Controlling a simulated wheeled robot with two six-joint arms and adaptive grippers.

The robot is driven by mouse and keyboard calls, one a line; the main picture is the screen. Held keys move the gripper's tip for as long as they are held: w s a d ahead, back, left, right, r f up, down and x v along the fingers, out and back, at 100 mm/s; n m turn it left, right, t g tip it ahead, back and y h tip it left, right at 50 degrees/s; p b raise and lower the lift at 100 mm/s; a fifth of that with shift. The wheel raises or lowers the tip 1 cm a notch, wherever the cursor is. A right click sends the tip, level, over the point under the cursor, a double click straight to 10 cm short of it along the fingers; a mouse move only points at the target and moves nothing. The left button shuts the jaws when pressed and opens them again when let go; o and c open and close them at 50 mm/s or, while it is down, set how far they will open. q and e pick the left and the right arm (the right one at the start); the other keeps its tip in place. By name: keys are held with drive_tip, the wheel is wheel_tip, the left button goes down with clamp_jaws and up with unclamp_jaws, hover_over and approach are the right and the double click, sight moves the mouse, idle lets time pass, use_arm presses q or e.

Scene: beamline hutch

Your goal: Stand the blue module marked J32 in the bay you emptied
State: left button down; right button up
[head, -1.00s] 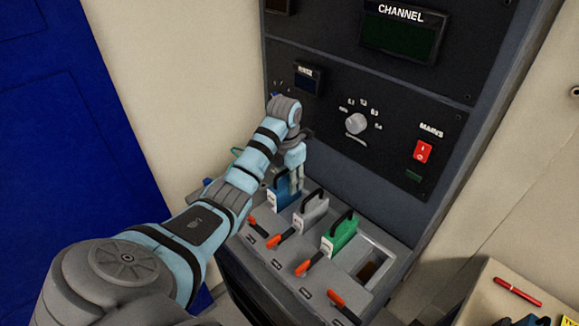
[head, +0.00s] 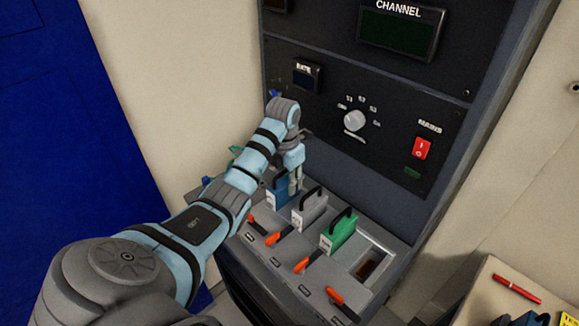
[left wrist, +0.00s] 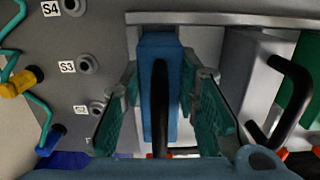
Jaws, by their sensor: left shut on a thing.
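The blue module (head: 278,189) stands at the left end of the row of bays, next to a grey module (head: 309,208). In the left wrist view the blue module (left wrist: 157,62) is upright, with a black handle on it. My left gripper (head: 296,180) is shut on it, its two green-padded fingers (left wrist: 160,100) on either side. The module's lower end and the bay around it are largely hidden, so I cannot tell if it is fully seated. Its marking is not readable. The bay (head: 386,252) at the right end is open and empty of a module. My right gripper is not in view.
A green module (head: 339,231) stands right of the grey one. Several orange levers (head: 302,265) line the front. Left of the blue module are sockets (left wrist: 86,64) marked S4 and S3, with green cables. A bench with a red pen (head: 517,289) is at lower right.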

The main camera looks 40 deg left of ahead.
use_arm(q)
drive_tip(key=shift+s+f, duration=0.2)
drive_tip(key=shift+f, duration=0.05)
drive_tip(key=c, duration=1.5)
unclamp_jaws()
drive_tip(key=o, duration=0.3)
drive_tip(key=shift+s+a+r, duration=0.1)
drive_tip(key=shift+s+r, duration=0.05)
drive_tip(key=shift+o, duration=0.2)
